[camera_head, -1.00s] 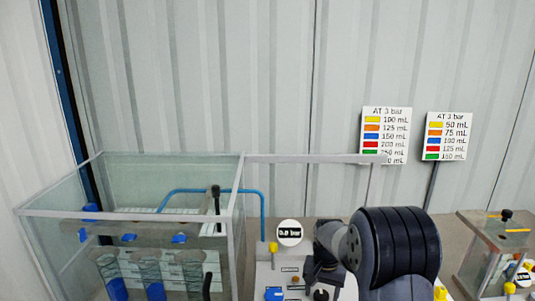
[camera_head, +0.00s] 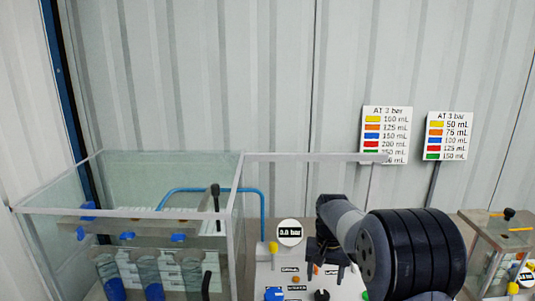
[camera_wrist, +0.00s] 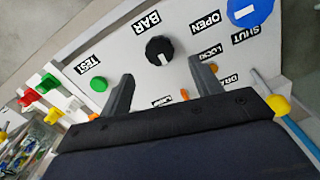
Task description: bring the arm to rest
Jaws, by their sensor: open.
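My gripper (camera_wrist: 163,95) is open and empty in the wrist view, with its two dark fingers apart over a white control panel (camera_wrist: 130,60). The panel carries a black knob (camera_wrist: 160,50) by the word BAR, a green button (camera_wrist: 98,84) by TEST, and a blue knob (camera_wrist: 248,10) by OPEN and SHUT. In the head view my gripper (camera_head: 328,257) hangs above the same panel, right of the round gauge (camera_head: 290,232) reading 0.0 bar. My arm hides part of the panel's right side.
A glass tank (camera_head: 150,222) with blue-marked cylinders stands at the left. Two colour-chart signs (camera_head: 386,134) (camera_head: 450,136) stand behind my arm. A second, smaller clear case (camera_head: 500,240) is at the right. A corrugated wall closes the back.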

